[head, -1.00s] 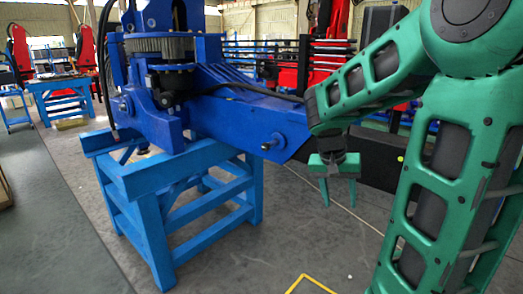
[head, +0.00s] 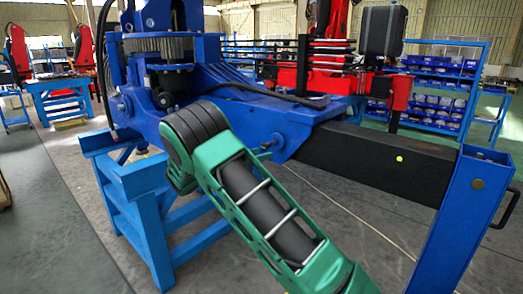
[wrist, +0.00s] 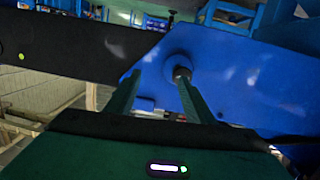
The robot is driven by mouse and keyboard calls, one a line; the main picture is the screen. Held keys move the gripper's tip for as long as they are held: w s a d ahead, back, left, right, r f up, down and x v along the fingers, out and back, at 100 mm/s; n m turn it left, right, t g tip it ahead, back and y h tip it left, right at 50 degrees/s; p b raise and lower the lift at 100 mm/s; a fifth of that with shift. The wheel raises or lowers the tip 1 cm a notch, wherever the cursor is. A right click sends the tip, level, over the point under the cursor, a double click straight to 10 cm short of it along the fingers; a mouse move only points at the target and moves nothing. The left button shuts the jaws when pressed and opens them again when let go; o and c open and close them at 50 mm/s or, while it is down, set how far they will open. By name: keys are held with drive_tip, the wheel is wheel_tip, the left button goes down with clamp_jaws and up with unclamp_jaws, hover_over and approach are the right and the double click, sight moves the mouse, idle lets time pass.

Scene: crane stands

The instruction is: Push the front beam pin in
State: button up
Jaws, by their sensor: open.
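The front beam pin (head: 268,146) sticks out of the side of the blue beam (head: 290,128), near its front end, in the head view. In the wrist view the pin (wrist: 182,72) shows as a short dark-tipped stub with a round blue collar on the blue beam face (wrist: 235,85). My gripper (wrist: 160,76) is open with nothing between its fingers. The right finger's tip appears close to the pin's end; I cannot tell whether they touch.
A black beam (head: 385,155) extends from the blue beam to a blue upright post (head: 465,215). A light-blue stand (head: 135,180) carries the crane; my green arm crosses in front of it. Grey floor lies open below the black beam.

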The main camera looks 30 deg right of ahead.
sight(263, 147)
drive_tip(key=w+a+t+h, duration=0.1)
drive_tip(key=w+a+t, duration=0.1)
drive_tip(key=w+a, duration=0.15)
drive_tip(key=x, duration=0.9)
drive_tip(key=shift+s+d+f, duration=0.15)
drive_tip(key=shift+d, duration=0.35)
